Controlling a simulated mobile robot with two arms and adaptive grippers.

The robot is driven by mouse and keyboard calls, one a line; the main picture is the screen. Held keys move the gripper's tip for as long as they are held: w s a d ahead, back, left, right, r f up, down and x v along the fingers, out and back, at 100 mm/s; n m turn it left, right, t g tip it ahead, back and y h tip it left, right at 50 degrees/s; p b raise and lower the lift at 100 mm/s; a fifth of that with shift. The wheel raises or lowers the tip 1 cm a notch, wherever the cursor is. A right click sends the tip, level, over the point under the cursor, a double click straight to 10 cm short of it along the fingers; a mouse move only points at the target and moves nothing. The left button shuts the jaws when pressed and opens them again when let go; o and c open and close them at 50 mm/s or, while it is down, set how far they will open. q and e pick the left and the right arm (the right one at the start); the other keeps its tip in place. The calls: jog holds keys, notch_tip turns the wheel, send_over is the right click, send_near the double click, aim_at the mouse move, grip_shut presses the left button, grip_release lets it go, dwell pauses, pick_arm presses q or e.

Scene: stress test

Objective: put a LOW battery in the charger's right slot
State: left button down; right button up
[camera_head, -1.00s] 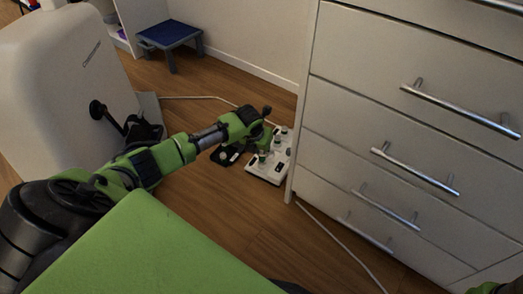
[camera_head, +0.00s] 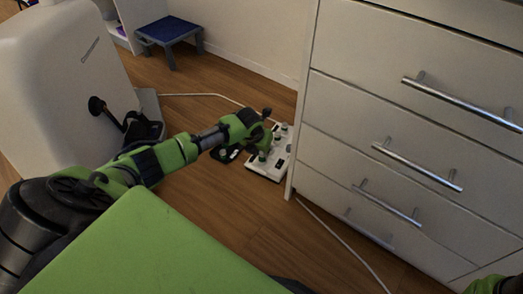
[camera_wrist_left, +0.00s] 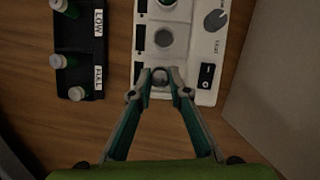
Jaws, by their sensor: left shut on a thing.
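The white charger (camera_head: 258,171) stands on the floor beside the drawer cabinet. It also shows in the wrist view (camera_wrist_left: 185,60), with a row of round slots and dark rectangles beside them. My left gripper (camera_wrist_left: 160,78) is shut at the near end of the row on a battery (camera_wrist_left: 160,77), mostly hidden by the fingers. I cannot tell how deep it sits. In the head view my left gripper (camera_head: 264,146) is just above the charger. A black tray (camera_wrist_left: 75,38) left of the charger holds green batteries with white tops, beside LOW and FULL labels. My right gripper is not visible.
The white drawer cabinet (camera_head: 350,130) rises close on the charger's right. A dark dial (camera_wrist_left: 215,20) and black switch (camera_wrist_left: 207,75) are on the charger. A pale cable (camera_head: 345,240) runs over the floor. A blue stool (camera_head: 168,30) stands far back.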

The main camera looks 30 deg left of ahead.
pick_arm(q)
jog(key=shift+f, duration=0.4)
jog(key=c, duration=1.8)
grip_release()
jog(key=v, duration=1.2)
